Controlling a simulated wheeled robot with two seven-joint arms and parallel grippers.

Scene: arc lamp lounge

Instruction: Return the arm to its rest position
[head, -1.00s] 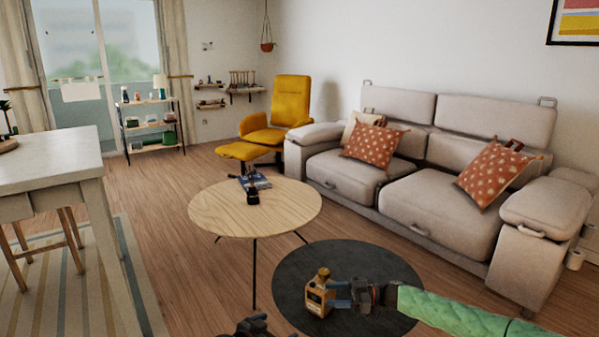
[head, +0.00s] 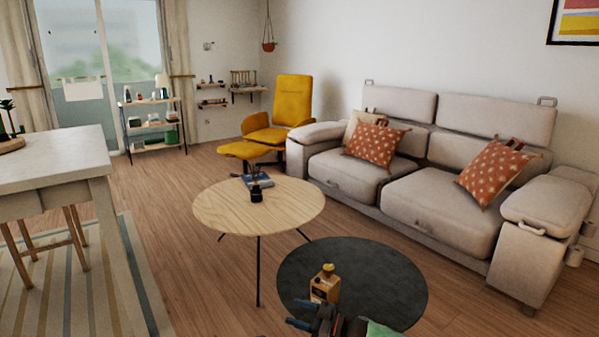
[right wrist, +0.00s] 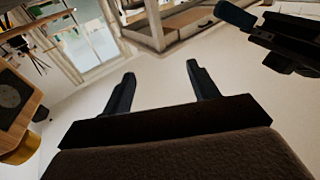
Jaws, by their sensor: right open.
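My right gripper (head: 298,314) is at the bottom of the head view, open and empty, with its blue fingers pointing left. What looks like the bottle (right wrist: 27,112) shows at that view's left edge. A dark part with a blue tip, probably my left gripper (right wrist: 280,40), shows at upper right; its jaws are unclear.
A grey sofa (head: 435,205) is at right. A white table (head: 55,155) is at left.

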